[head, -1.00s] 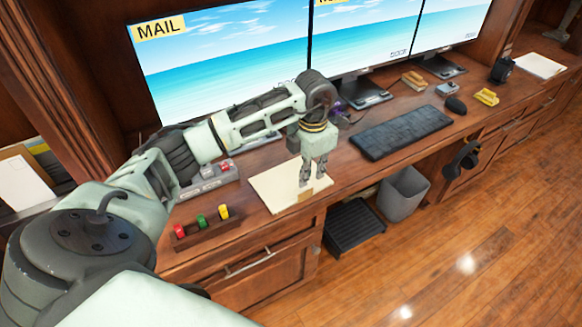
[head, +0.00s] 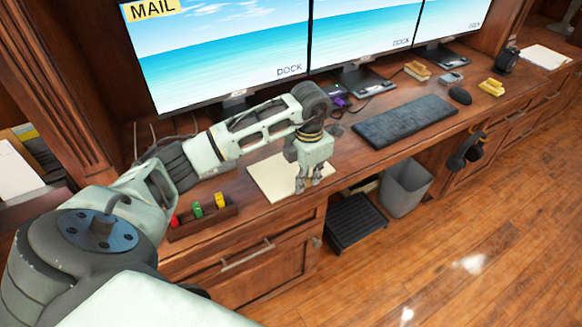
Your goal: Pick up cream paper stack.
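The cream paper stack (head: 269,178) lies flat on the wooden desk, near its front edge and below the left monitor. My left gripper (head: 308,187) points down over the right part of the stack. Its fingers are spread a little apart, with nothing seen between them. The fingertips are at or just above the paper; I cannot tell whether they touch. The gripper hides part of the stack's right side. My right gripper is not in view.
A wooden tray (head: 205,229) with coloured pieces sits left of the stack. A keyboard (head: 405,121) and mouse (head: 460,96) lie to the right. Monitors (head: 225,50) stand behind. A grey bin (head: 405,189) and a black footrest (head: 355,222) are below the desk.

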